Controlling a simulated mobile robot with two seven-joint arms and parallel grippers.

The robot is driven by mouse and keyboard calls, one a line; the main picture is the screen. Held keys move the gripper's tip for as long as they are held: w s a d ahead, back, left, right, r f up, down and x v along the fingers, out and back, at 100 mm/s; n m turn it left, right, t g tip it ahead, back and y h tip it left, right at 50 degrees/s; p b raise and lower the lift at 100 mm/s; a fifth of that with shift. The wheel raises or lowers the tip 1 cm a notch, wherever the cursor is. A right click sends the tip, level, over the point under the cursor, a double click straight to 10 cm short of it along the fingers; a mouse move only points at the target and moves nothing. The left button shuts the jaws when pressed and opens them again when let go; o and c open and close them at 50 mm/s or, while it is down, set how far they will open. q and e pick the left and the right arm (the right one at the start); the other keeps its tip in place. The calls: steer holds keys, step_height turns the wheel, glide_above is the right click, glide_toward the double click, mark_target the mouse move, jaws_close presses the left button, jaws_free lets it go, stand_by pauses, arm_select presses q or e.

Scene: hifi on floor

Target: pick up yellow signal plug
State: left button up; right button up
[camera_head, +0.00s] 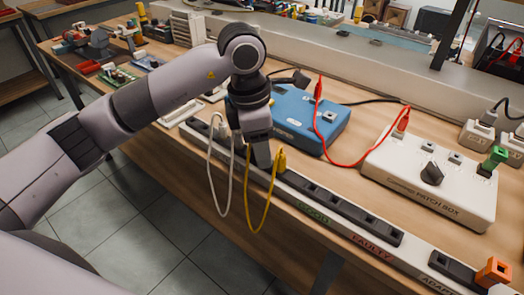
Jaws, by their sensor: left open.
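The yellow signal plug (281,160) stands upright in the dark socket strip (335,208) along the bench's front edge. Its yellow cable (264,215) loops down in front of the edge. My left gripper (263,158) comes down just to the left of the yellow plug. Its fingers look close to the plug, but I cannot tell whether they touch it or surround it. The gripper is open. My right gripper does not show.
A white plug (222,130) with a looped cable is left of my gripper. A blue box (305,120) with a red-cabled plug is behind. A white patch box (435,180) stands right. An orange plug (494,272) is front right.

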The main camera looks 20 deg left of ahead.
arm_select(q)
steer(key=shift+f, duration=0.3)
jaws_close()
steer(key=shift+r, duration=0.2)
